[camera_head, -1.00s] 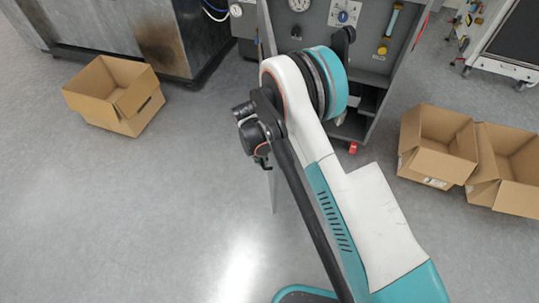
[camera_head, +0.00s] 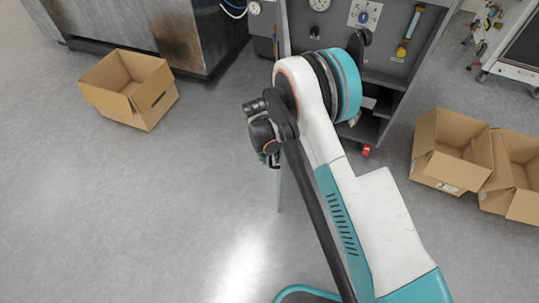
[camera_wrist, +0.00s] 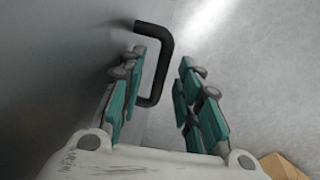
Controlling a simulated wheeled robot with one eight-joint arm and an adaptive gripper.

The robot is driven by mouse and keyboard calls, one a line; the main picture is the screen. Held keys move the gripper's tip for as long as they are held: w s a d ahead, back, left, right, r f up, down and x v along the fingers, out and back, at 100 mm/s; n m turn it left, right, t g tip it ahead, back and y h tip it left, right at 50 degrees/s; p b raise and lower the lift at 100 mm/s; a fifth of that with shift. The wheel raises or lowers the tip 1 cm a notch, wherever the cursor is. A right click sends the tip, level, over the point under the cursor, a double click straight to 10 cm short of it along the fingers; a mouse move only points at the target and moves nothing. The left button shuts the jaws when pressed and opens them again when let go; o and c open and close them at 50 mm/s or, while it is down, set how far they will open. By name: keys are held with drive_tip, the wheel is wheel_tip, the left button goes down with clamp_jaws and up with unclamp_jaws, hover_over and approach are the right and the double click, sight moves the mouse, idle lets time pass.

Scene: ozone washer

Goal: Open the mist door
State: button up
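The mist door (camera_head: 280,192) is a thin grey panel, seen nearly edge-on beside the grey cabinet in the head view and mostly hidden by my arm. In the wrist view the door's grey face (camera_wrist: 60,70) fills the left side. A black U-shaped handle (camera_wrist: 167,62) stands out from it. My gripper (camera_wrist: 160,80) is open, with one teal-padded finger left of the handle's long bar and the other right of it. The left finger overlaps the handle's lower end. I cannot tell whether either finger touches it.
The grey cabinet (camera_head: 395,75) carries gauges and a dial. A cardboard box (camera_head: 130,90) lies at the left near a metal machine (camera_head: 150,30). Two more boxes (camera_head: 450,150) (camera_head: 515,175) stand at the right. The floor at the left and front is clear.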

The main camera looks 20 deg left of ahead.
drive_tip(key=shift+r, duration=0.1)
wheel_tip(320, 180, up, 12)
drive_tip(key=a, duration=0.2)
drive_tip(key=shift+s+f, duration=0.2)
drive_tip(key=shift+s, duration=0.15)
